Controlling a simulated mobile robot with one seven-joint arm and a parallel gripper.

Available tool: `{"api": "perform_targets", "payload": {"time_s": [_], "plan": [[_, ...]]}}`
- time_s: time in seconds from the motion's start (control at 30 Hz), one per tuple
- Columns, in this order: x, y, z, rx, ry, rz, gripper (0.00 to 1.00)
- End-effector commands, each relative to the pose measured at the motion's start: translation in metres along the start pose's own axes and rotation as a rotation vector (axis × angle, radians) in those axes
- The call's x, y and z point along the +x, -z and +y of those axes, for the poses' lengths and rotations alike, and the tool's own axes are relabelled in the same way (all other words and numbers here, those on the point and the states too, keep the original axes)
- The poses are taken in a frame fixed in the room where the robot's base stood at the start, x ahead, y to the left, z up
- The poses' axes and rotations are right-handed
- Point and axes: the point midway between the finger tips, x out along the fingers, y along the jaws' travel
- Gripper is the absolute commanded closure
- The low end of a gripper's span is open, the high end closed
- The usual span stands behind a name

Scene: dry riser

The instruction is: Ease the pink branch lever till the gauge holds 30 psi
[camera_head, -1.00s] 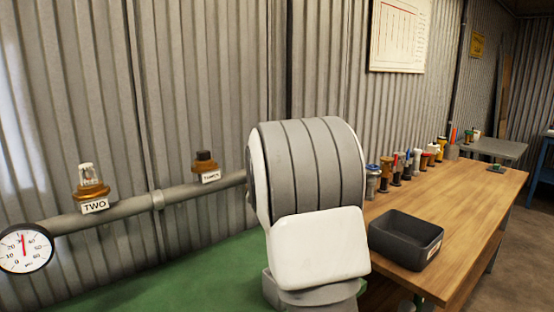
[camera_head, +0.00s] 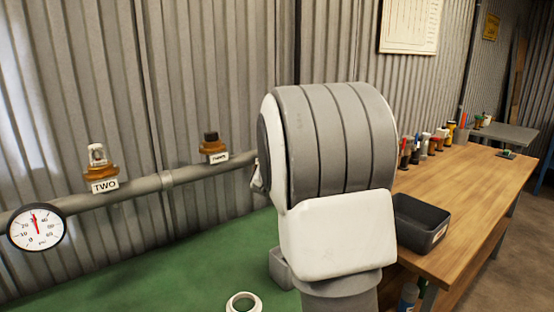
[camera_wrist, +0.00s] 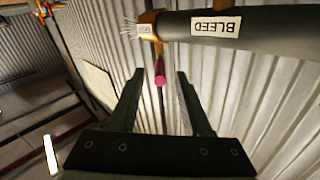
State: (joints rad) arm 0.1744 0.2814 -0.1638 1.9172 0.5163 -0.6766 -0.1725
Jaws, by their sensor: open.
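The pink lever (camera_wrist: 160,72) shows in the wrist view, hanging below a brass fitting (camera_wrist: 146,26) on the grey pipe (camera_wrist: 270,31). My gripper (camera_wrist: 161,82) is open; in the picture the pink lever's end lies between its two fingertips. I cannot tell whether the lever touches either finger. In the head view the round white gauge (camera_head: 36,228) is at the far left, its red needle pointing nearly straight up, close to the 30 mark. My own arm hides the pipe's right end there, and the pink lever is not visible.
Brass fittings labelled TWO (camera_head: 104,186) and another with a dark top (camera_head: 212,147) sit on the wall pipe. A wooden bench (camera_head: 480,185) with a grey bin (camera_head: 420,222) stands right. A white ring (camera_head: 243,302) lies on the green surface (camera_head: 190,265).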

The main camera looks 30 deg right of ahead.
Motion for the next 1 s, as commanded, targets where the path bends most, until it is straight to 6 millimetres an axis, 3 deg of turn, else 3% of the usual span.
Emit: {"api": "perform_targets", "payload": {"time_s": [0.4,0.6,0.8,1.0], "plan": [[-0.088,0.002,-0.001,0.001,0.002,0.001,0.52],[-0.123,0.002,-0.001,0.001,0.003,0.001,0.52],[-0.138,0.001,0.0,0.0,0.001,0.001,0.52],[-0.14,0.001,0.0,-0.001,0.001,0.001,0.52]]}}
